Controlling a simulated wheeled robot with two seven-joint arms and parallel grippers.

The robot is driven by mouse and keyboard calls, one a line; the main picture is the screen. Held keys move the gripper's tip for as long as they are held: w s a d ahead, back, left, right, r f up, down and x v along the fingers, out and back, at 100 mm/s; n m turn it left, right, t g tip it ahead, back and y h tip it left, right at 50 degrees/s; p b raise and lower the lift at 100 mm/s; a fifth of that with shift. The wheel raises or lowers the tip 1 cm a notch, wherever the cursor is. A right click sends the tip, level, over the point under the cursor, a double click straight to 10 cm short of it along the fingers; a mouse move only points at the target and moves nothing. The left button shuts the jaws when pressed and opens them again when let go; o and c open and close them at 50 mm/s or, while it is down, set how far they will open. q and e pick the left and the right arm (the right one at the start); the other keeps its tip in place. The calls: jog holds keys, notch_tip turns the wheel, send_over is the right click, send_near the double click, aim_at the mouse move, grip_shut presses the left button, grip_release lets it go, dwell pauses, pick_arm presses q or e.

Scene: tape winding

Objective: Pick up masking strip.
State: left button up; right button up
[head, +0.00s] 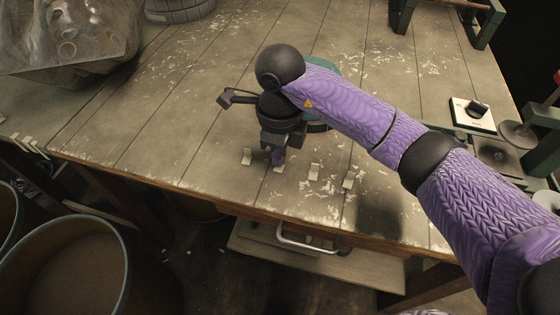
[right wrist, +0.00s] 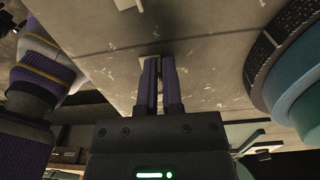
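Several small pale masking strips lie in a row near the front edge of the table: one at the left (head: 247,157), one at my right gripper (head: 279,168), and two further right, (head: 314,171) and (head: 348,180). My right gripper points down over the second strip. In the right wrist view, my gripper's fingers (right wrist: 160,62) are close together with a narrow gap, and the strip (right wrist: 146,64) shows at their tips. Whether they grip it is unclear. Another strip (right wrist: 128,4) lies apart at the top of that view. My left gripper is not in view.
A teal round object (head: 322,68) stands behind my right gripper, partly hidden by my arm; it shows large in the right wrist view (right wrist: 300,88). A white switch box (head: 472,113) sits at right. A bin (head: 65,270) stands on the floor at left. The table's left middle is clear.

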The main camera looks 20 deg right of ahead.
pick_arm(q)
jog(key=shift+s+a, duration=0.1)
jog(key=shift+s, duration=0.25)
pick_arm(e)
grip_shut()
pick_arm(q)
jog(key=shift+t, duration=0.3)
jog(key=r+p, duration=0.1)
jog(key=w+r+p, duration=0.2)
jog(key=p, duration=0.1)
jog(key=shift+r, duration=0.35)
pick_arm(e)
notch_tip(320, 180, up, 10)
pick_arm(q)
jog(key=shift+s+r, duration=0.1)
pick_arm(e)
jog(key=shift+r, duration=0.1)
pick_arm(q)
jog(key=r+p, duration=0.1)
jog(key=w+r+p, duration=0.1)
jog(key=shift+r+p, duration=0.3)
jog(key=shift+p, duration=0.1)
pick_arm(e)
notch_tip(320, 180, up, 3)
jog(key=shift+r, duration=0.15)
